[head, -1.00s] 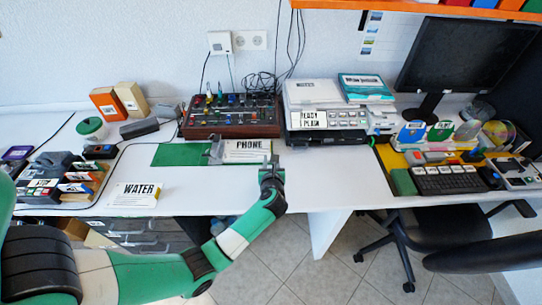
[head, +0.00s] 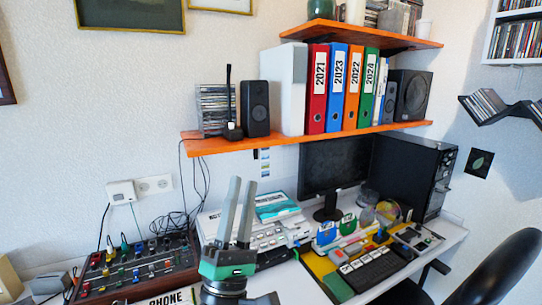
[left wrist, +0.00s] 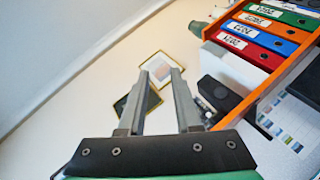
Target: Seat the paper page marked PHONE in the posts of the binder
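The page marked PHONE (head: 168,299) shows only as a white strip with black letters at the bottom edge of the head view. The rest of it, and the binder with its posts, lie out of the picture, so I cannot tell how the page sits on the posts. My right gripper is in neither view.
An orange shelf (head: 290,144) with binders and speakers is above the desk. A mixer (head: 135,268) stands at left, a monitor (head: 335,172) and keyboard (head: 368,268) at right. Picture frames (left wrist: 155,69) hang on the wall in the left wrist view.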

